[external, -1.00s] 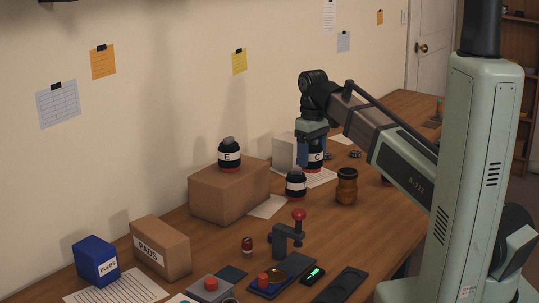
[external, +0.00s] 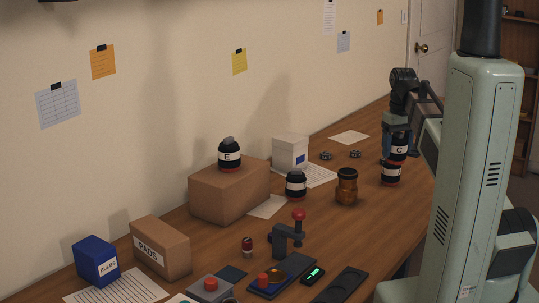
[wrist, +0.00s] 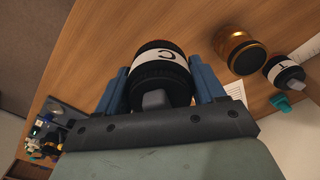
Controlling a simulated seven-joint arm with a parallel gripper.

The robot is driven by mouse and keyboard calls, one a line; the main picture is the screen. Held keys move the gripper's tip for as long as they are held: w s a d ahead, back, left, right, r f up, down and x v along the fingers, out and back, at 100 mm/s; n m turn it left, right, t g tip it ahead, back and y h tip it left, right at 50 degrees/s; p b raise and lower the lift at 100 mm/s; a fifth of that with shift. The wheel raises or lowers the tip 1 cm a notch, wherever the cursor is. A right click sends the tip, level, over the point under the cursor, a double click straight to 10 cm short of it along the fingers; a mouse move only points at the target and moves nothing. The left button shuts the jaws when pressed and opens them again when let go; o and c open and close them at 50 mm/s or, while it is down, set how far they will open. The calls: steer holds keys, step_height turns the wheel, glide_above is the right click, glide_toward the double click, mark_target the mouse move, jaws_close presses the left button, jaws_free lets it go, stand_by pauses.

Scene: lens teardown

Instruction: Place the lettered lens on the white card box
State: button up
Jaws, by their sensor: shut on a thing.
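My gripper (external: 397,150) is shut on a black lens with a white band lettered C (external: 398,150), at the table's right side. In the wrist view this lens (wrist: 160,75) sits between the blue fingers. Another banded black lens (external: 391,174) shows directly below it; I cannot tell whether they touch. The white card box (external: 290,152) stands behind the middle of the table, well left of my gripper, its top bare. A lens lettered E (external: 229,155) stands on the brown cardboard box. Another banded lens (external: 296,184) stands in front of the white box, its letter unclear in the external view.
An amber-brown jar-like barrel (external: 346,187) stands between my gripper and the white box. The brown cardboard box (external: 218,199) stands left of it. Two small dark pieces (external: 341,155) lie right of the white box. A red-knobbed press (external: 289,238) is in front.

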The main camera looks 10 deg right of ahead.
steer(key=w+d+f, duration=0.1)
steer(key=d+f, duration=0.1)
steer(key=f, duration=0.1)
steer(key=w+d+f+m, duration=0.1)
steer(key=w+d+f, duration=0.1)
steer(key=f, duration=0.1)
steer(key=w+d+f+m, duration=0.1)
steer(key=d+f, duration=0.1)
steer(key=f, duration=0.1)
steer(key=shift+w+f, duration=0.1)
steer(key=shift+w, duration=0.2)
steer(key=shift+s+a+r, duration=0.15)
steer(key=shift+s+r, duration=0.3)
steer(key=shift+r, duration=0.1)
steer(key=w+a+r+n, duration=0.1)
steer(key=a+r, duration=0.1)
steer(key=a, duration=0.3)
step_height(320, 180, up, 14)
steer(key=n, duration=0.6)
glide_above(290, 137)
steer(key=shift+w+d+f, duration=0.1)
steer(key=shift+f, duration=4.55)
steer(key=shift+f, duration=0.15)
steer(key=shift+f, duration=0.4)
